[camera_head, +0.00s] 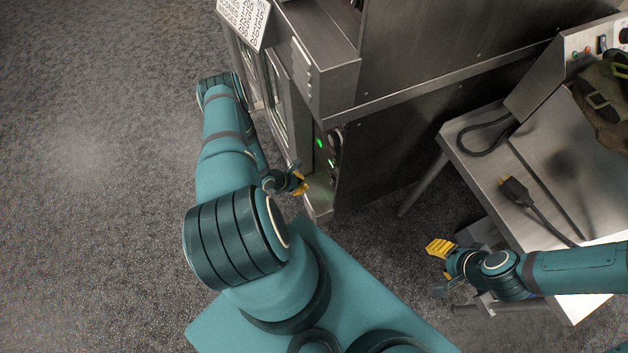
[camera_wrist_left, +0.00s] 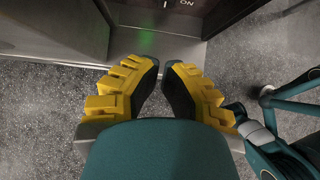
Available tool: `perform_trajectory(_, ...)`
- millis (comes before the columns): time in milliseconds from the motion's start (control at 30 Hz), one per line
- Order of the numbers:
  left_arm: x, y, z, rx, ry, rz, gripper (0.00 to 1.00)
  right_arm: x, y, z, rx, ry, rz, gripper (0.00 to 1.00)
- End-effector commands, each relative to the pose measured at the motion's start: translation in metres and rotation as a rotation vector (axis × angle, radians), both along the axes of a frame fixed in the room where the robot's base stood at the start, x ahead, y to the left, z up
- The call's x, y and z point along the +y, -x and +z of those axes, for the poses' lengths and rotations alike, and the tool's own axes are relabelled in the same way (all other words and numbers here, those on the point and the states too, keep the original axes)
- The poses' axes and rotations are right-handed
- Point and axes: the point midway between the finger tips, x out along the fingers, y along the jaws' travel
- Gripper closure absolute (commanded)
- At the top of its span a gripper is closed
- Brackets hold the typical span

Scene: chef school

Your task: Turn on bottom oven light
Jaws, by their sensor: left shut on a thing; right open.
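The bottom oven's control panel (camera_head: 322,158) is on the narrow front of the steel oven in the head view, with green lights and a dark knob (camera_head: 335,139). My left gripper (camera_head: 301,184) is beside the lower part of this panel. In the left wrist view its yellow-padded fingers (camera_wrist_left: 158,66) converge below a panel edge with an "ON" mark (camera_wrist_left: 186,3) and a green glow. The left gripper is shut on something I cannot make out. Which switch is the light's cannot be read. My right gripper (camera_head: 441,266) is open and empty, away from the oven.
A steel table (camera_head: 477,160) stands at the right, with a black cable and plug (camera_head: 515,192) on it. My right arm reaches over its near edge. A steel upper unit (camera_head: 325,75) overhangs the panel. The speckled floor (camera_head: 90,180) at left is clear.

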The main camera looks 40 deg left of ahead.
Motion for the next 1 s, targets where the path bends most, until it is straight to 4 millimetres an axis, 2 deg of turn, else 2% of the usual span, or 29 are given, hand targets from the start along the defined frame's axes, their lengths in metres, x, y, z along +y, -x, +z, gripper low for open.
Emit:
perform_trajectory(200, 0.006, 0.008, -0.010, -0.045, 0.018, 0.008, 1.00, 0.000, -0.001, -0.005, -0.002, 0.000, -0.001, 0.53)
perform_trajectory(733, 0.010, 0.008, -0.011, -0.068, 0.014, 0.003, 1.00, 0.000, -0.001, -0.006, -0.003, 0.000, 0.000, 0.53)
perform_trajectory(867, 0.008, 0.004, -0.017, -0.069, 0.015, 0.003, 1.00, 0.000, -0.002, -0.009, -0.004, 0.001, 0.000, 0.53)
perform_trajectory(1000, 0.002, -0.009, -0.033, -0.069, 0.016, 0.004, 1.00, 0.000, -0.003, -0.017, -0.008, 0.001, -0.002, 0.53)
